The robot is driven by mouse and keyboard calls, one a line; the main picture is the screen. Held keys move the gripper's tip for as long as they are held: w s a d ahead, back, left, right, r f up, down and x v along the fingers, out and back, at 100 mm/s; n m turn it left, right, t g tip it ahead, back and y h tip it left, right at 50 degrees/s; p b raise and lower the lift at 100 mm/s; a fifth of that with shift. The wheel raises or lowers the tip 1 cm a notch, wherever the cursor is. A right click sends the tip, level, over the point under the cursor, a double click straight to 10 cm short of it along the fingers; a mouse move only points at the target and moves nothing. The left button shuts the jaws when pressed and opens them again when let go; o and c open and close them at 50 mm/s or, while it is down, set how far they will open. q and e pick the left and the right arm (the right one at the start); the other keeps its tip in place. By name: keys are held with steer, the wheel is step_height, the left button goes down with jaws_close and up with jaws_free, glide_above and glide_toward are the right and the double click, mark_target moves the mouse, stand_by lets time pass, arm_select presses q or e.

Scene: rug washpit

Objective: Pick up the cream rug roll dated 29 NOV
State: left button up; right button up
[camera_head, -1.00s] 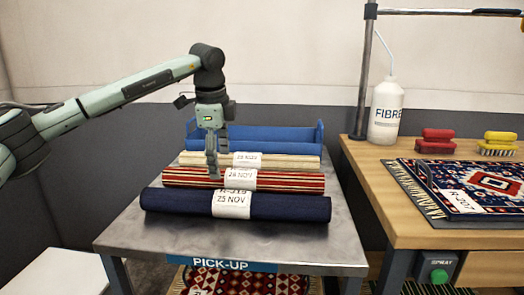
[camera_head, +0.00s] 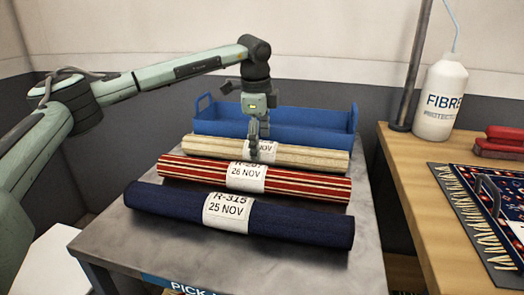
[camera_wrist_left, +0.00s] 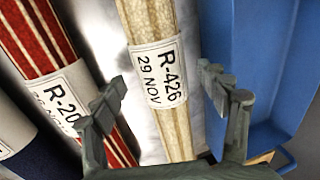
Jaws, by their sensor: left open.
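The cream rug roll (camera_head: 310,157) lies on the metal table, behind the other rolls and in front of the blue tray. In the left wrist view the cream roll (camera_wrist_left: 180,126) carries a white label (camera_wrist_left: 158,74) reading R-426, 29 NOV. My left gripper (camera_head: 259,152) points down over the cream roll and partly covers its label in the head view. In the wrist view its open fingers (camera_wrist_left: 165,92) stand on either side of the roll, with nothing between them gripped. My right gripper is not in view.
A red striped roll (camera_head: 205,171) dated 26 NOV and a navy roll (camera_head: 300,226) dated 25 NOV lie in front. The blue tray (camera_head: 310,128) is close behind. A wooden bench (camera_head: 405,165) with a bottle (camera_head: 440,98) stands at right.

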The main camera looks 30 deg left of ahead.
arm_select(q)
steer(key=shift+x, duration=1.05)
steer(key=c, duration=1.7)
